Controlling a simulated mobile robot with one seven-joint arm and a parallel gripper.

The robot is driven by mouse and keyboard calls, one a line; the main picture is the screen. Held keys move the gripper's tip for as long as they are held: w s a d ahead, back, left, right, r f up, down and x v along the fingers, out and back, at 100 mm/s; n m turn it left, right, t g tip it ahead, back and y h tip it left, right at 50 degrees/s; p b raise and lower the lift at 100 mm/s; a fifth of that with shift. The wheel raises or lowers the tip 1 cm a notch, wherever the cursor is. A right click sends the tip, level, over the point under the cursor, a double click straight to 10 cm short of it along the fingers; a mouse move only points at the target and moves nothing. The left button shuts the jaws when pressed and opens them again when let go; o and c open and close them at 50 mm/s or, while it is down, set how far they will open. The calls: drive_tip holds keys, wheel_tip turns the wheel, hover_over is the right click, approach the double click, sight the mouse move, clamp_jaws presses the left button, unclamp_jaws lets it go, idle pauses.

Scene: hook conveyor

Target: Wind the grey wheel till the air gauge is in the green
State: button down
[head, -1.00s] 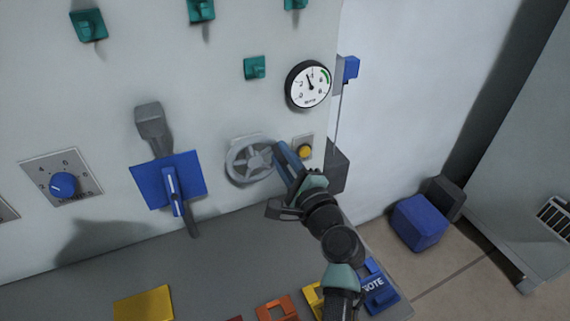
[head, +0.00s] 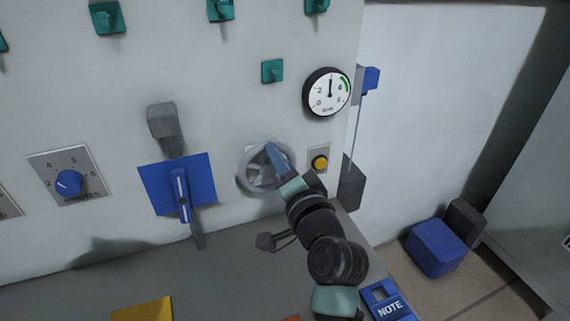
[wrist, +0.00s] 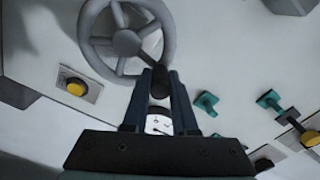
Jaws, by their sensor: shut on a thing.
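The grey wheel (head: 243,180) is mounted on the pale panel and also fills the upper part of the wrist view (wrist: 88,27). My gripper (head: 271,149) reaches its upper rim from the lower right. In the wrist view my gripper (wrist: 159,76) is shut on the wheel's dark knob (wrist: 159,88). The air gauge (head: 327,92) is up and right of the wheel. Its needle points nearly straight up, between 2 and 4, left of the green arc on the right side. In the wrist view the gauge (wrist: 158,125) is partly hidden between my fingers.
A yellow button (head: 320,163) sits close right of the wheel. A blue plate with a lever (head: 180,185) is to the left, a blue dial (head: 68,182) farther left. Teal hooks (head: 272,71) stick out above. A grey ledge (head: 190,280) runs below; a blue box (head: 436,247) stands on the floor.

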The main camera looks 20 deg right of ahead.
sight(253, 156)
drive_tip(key=a+n+b, duration=0.1)
drive_tip(key=n, duration=0.1)
drive_tip(key=n+b, duration=0.1)
drive_tip(key=shift+a+f+n, duration=0.2)
drive_tip(key=shift+a+n, duration=0.2)
drive_tip(key=shift+a+f+n+b, duration=0.15)
drive_tip(key=shift+a+n+b, duration=0.4)
drive_tip(key=shift+n, duration=0.5)
drive_tip(key=shift+a+f+n+b, duration=0.1)
drive_tip(key=shift+a+n+b, duration=0.3)
drive_tip(key=shift+n+b, duration=0.45)
drive_tip(key=shift+n, duration=0.3)
drive_tip(key=c, duration=0.7)
unclamp_jaws()
drive_tip(key=shift+s, duration=0.1)
drive_tip(key=s, duration=1.3)
drive_tip(key=shift+d, duration=0.2)
